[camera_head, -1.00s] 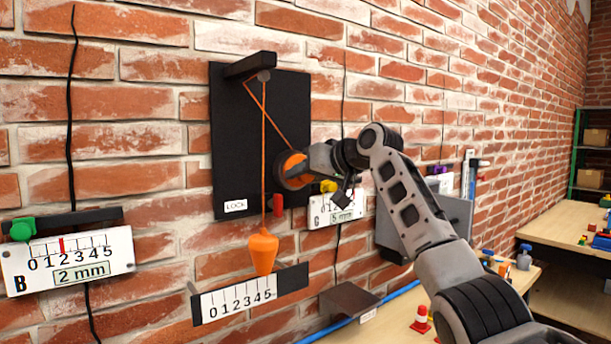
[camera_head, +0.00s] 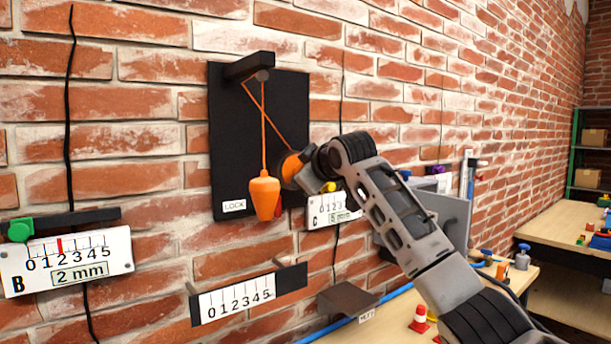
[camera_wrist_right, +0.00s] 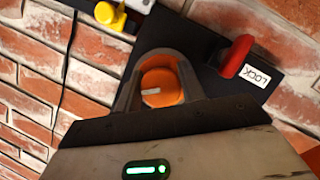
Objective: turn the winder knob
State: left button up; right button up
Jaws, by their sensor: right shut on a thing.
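The orange winder knob (camera_head: 291,167) is on the black wall board (camera_head: 236,130). It also shows in the right wrist view (camera_wrist_right: 162,86), with a pale mark on its face. My right gripper (camera_head: 296,172) is shut on the knob, and its fingers lie on both sides of it in the right wrist view (camera_wrist_right: 160,80). An orange cord (camera_head: 264,130) runs from the knob over a peg at the top of the board to an orange plumb bob (camera_head: 264,196). The bob hangs above the scale (camera_head: 237,298). My left gripper is not in view.
A red lever (camera_wrist_right: 237,56) is beside the LOCK label (camera_wrist_right: 257,76). Gauge B (camera_head: 68,262) with a green knob (camera_head: 21,229) is at left, and gauge C (camera_head: 332,209) is right of the board. A small shelf (camera_head: 346,299) and a table (camera_head: 480,300) are at lower right.

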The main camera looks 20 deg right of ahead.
jog(key=n+t+h, duration=0.1)
jog(key=n, duration=0.3)
jog(key=shift+t+h, duration=0.4)
jog(key=n+t, duration=0.1)
jog(key=n, duration=0.3)
jog(key=shift+d+r+t+h, duration=0.1)
jog(key=shift+r+t+h, duration=0.05)
jog(key=shift+t+h, duration=0.25)
jog(key=shift+n, duration=0.3)
jog(key=o, duration=0.9)
